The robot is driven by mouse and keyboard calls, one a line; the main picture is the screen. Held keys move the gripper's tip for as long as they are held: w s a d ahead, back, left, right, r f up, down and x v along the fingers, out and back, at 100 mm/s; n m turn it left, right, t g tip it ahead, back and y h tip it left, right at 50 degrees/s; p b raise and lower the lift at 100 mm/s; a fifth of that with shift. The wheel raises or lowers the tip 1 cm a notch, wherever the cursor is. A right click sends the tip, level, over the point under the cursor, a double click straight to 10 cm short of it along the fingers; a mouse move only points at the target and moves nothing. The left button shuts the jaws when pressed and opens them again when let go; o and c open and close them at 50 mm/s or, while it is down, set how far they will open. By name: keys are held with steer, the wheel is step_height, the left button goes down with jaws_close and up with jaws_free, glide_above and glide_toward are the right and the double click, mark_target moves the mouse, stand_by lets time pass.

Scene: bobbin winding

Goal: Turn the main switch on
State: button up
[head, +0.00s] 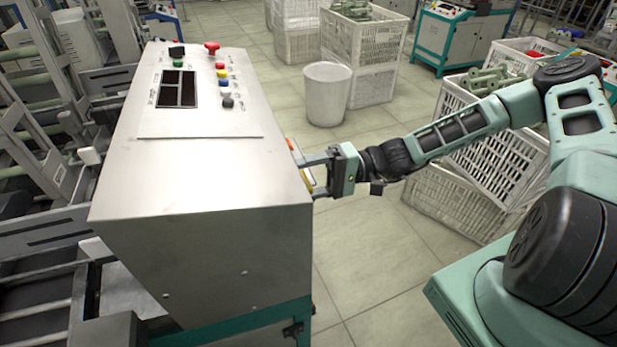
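A metal control cabinet (200,185) with a sloping top stands at the left centre. On its right side face, a yellow part (307,182), possibly the main switch, shows at a steep angle beside my fingers. Its handle and setting cannot be made out. My gripper (313,178) reaches in from the right at that side face, with its two fingers spread apart. The yellow part shows between the fingers, but I cannot tell whether they touch it.
A red mushroom button (212,47), coloured buttons and a dark display (177,88) are on the cabinet's top. A white bin (327,93) stands behind. White crates (487,165) stand below and behind my arm. Tiled floor (375,255) is clear in front of the crates.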

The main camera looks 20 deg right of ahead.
steer(key=c, duration=1.4)
steer(key=shift+o, duration=0.2)
steer(key=shift+r+m+p, duration=0.1)
steer(key=shift+m+p, duration=0.5)
steer(key=shift+p, duration=0.05)
steer(key=shift+m+p, duration=1)
steer(key=shift+m, duration=0.3)
